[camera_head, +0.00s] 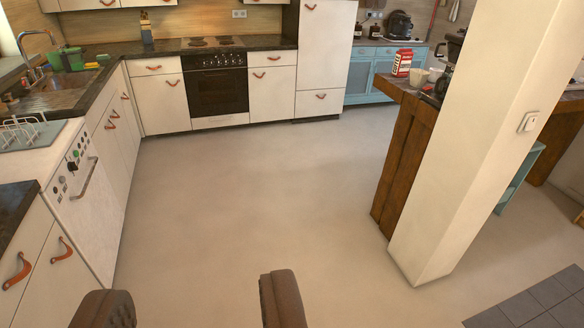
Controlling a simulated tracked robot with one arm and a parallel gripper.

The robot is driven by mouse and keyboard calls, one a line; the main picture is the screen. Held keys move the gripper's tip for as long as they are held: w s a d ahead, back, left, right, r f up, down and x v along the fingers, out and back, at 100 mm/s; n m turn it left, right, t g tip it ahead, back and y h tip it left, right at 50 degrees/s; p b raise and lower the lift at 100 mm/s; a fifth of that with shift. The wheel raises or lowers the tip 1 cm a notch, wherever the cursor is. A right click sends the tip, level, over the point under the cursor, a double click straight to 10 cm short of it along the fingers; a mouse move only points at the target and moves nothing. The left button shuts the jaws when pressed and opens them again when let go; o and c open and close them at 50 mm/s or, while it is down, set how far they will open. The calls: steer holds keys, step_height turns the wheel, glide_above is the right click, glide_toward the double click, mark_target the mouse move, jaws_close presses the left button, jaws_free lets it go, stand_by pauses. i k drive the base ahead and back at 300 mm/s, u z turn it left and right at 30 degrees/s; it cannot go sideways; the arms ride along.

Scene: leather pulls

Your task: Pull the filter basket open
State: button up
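A dark machine, perhaps a coffee maker (453,46), stands on the wooden counter at the upper right. The pale pillar hides much of it. I cannot make out a filter basket on it, nor whether one is open or shut. My gripper (194,297) shows at the bottom edge as two brown, rounded fingers set wide apart. Only bare floor shows between them. It is far from the dark machine and touches nothing that I can see.
The pillar (470,150) stands at the right, in front of the wooden counter (398,165). A red and white container (402,63) and a pale bowl (419,77) are on that counter. White cabinets (160,103) with leather pulls line the left and back. The middle floor (245,200) is clear.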

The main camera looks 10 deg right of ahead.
mark_target(454, 50)
steer(key=z, duration=0.5)
steer(key=i, duration=1.4)
steer(key=z, duration=0.55)
steer(key=i, duration=0.65)
steer(key=u, duration=0.45)
steer(key=i, duration=1.85)
steer(key=z, duration=0.4)
